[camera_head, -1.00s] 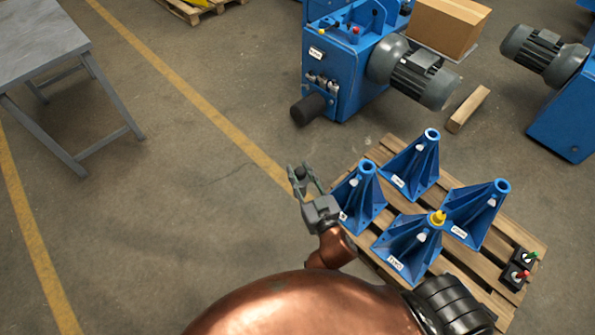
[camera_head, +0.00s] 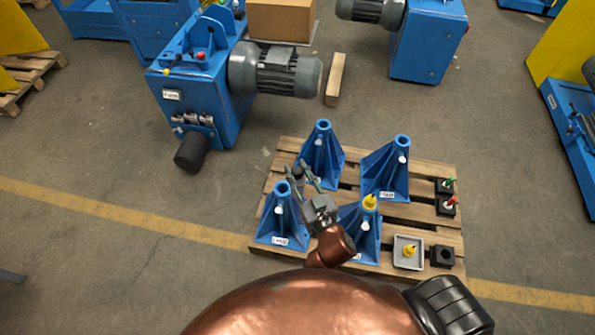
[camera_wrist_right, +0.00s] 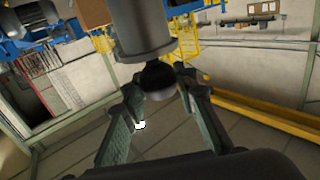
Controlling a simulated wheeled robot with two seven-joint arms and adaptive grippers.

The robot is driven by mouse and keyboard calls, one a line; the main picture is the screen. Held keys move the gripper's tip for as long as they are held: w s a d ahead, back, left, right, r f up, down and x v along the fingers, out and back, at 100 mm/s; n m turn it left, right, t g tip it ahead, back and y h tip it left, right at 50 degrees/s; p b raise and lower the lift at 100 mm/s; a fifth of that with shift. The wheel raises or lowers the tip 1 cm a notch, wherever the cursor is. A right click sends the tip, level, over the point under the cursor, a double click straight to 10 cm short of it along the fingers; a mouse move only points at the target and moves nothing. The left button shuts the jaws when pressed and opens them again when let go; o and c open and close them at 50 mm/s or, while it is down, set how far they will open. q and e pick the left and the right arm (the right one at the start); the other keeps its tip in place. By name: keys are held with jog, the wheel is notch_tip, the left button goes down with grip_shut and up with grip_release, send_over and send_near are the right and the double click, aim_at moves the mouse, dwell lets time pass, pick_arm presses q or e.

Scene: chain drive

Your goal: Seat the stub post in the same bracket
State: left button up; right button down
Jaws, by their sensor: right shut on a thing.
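My right gripper (camera_head: 308,178) is over the pallet, between the far-left and near-left blue brackets in the picture. It is shut on a dark round-headed piece (camera_wrist_right: 160,80). In the wrist view a thick grey cylinder (camera_wrist_right: 140,32) meets this dark head; I take them together as the stub post. A yellow piece (camera_head: 370,202) sits in the near-right top. My left gripper is out of view.
The wooden pallet (camera_head: 432,211) also carries a grey tray (camera_head: 399,263) with a yellow piece, a black block (camera_head: 442,257), and black holders with green and red pieces (camera_head: 447,206). A blue motor unit (camera_head: 205,100) stands beyond. Floor left of the pallet is clear.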

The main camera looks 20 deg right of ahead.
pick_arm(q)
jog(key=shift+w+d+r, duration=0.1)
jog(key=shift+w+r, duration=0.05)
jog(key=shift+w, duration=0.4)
pick_arm(e)
jog(key=shift+w+a+f+n+y, duration=0.2)
jog(key=shift+w+f, duration=0.1)
jog(key=shift+w, duration=0.25)
jog(key=shift+w+a+f+n+y, duration=0.1)
jog(key=shift+w+a+f+y, duration=0.15)
jog(key=shift+w, duration=0.25)
jog(key=w+a+f+n+g+y+p, duration=0.1)
jog(key=w+a+f+n+y+p, duration=0.3)
jog(key=w+f, duration=0.6)
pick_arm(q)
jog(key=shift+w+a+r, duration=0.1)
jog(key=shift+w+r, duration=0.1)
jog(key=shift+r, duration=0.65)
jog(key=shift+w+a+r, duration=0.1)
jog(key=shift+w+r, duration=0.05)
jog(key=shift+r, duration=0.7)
pick_arm(e)
jog(key=w+d+f+m+t+h, duration=0.1)
jog(key=w+d+f+m+h, duration=0.1)
jog(key=w+d+f, duration=0.3)
jog(key=shift+w+d+f+m, duration=0.4)
jog(key=shift+w+f, duration=0.45)
jog(key=shift+f, duration=1.05)
